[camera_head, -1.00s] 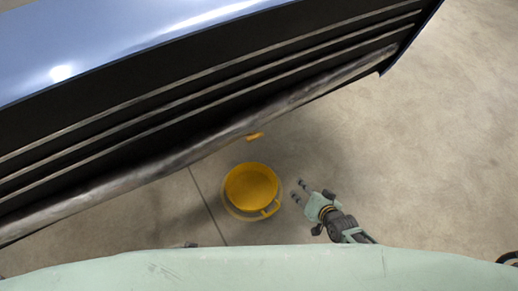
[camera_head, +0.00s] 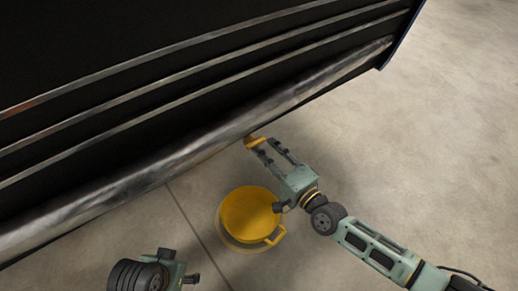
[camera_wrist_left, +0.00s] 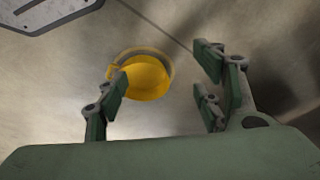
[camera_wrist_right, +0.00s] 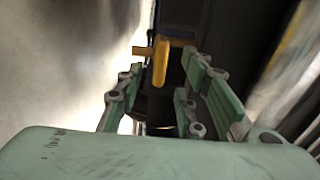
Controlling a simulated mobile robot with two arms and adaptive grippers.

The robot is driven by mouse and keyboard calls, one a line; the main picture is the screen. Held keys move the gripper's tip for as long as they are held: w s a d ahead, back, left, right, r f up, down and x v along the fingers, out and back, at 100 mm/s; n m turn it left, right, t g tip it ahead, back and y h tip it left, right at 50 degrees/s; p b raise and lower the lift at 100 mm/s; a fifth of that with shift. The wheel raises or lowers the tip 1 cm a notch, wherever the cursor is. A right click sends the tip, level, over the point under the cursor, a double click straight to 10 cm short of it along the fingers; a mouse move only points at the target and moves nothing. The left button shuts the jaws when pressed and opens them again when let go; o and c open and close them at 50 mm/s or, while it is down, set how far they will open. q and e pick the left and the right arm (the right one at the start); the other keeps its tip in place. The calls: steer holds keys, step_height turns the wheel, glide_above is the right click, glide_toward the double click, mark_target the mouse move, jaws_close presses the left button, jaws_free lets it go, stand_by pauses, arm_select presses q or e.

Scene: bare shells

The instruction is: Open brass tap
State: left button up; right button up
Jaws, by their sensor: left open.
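The brass tap (camera_head: 250,139) is a small yellow piece at the lower edge of the dark slatted body. In the right wrist view its yellow handle (camera_wrist_right: 161,64) appears between and just beyond the fingertips. My right gripper (camera_head: 268,149) is open with its fingertips at the tap; I cannot tell whether they touch it. My left gripper (camera_head: 181,267) is open and empty, low in the head view, left of the yellow pot. In the left wrist view the left fingers (camera_wrist_left: 163,72) stand wide apart, with the pot beyond them.
A yellow pot (camera_head: 250,212) with a side handle stands on the concrete floor below the tap. The large dark slatted body (camera_head: 150,100) with a worn metal lower rail (camera_head: 200,140) fills the upper left. Floor at the right (camera_head: 460,150) is clear.

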mark_target(252, 140)
arm_select(q)
steer(key=shift+v, duration=0.95)
arm_select(e)
steer(key=shift+x, duration=2.05)
arm_select(q)
steer(key=shift+w+a, duration=0.1)
arm_select(e)
steer(key=shift+c, duration=0.6)
steer(key=shift+f, duration=0.1)
jaws_close()
